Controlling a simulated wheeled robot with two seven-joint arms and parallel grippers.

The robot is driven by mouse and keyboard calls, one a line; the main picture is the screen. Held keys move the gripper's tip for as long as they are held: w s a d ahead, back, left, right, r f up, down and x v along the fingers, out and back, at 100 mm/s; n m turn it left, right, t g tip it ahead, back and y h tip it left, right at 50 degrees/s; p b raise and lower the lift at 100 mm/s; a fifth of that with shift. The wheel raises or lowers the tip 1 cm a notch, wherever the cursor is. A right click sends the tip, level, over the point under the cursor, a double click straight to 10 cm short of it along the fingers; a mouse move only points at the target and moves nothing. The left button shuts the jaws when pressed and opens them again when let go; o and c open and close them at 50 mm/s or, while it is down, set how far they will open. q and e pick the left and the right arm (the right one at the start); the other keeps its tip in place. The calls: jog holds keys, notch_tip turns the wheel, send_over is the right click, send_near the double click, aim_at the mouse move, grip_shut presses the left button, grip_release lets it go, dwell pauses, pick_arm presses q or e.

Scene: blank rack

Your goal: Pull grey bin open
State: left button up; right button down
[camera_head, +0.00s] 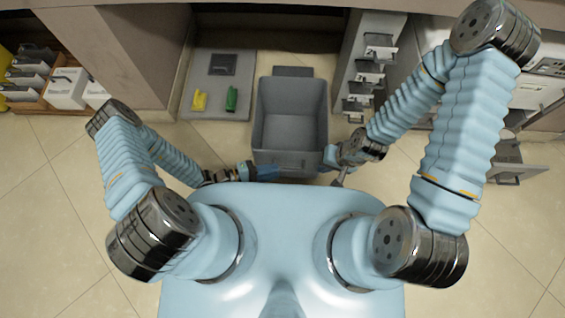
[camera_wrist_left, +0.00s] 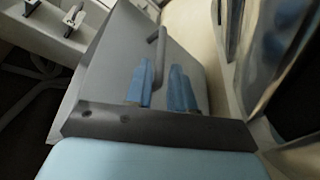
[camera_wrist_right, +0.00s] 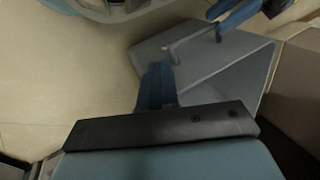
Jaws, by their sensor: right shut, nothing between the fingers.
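The grey bin (camera_head: 290,150) stands in front of my body in the head view, its open top showing an empty inside. In the left wrist view, its front panel (camera_wrist_left: 190,65) carries a bar handle (camera_wrist_left: 158,48). My left gripper (camera_wrist_left: 165,82) is open at this panel, its blue fingers apart, one overlapping the handle; I cannot tell if they touch it. The handle also shows in the right wrist view (camera_wrist_right: 190,41), with the left fingers close to its right end. My right gripper (camera_wrist_right: 158,85) is shut and empty beside the bin, on its right in the head view (camera_head: 338,180).
A grey board (camera_head: 215,105) with a yellow piece (camera_head: 199,101) and a green piece (camera_head: 232,98) lies left of the bin. A rack of small grey bins (camera_head: 365,75) stands to the right. White boxes (camera_head: 68,88) are at far left.

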pick_arm(q)
jog(key=v, duration=0.8)
jog(key=shift+a, duration=0.3)
jog(key=shift+s+r, duration=0.1)
jog(key=shift+s, duration=0.05)
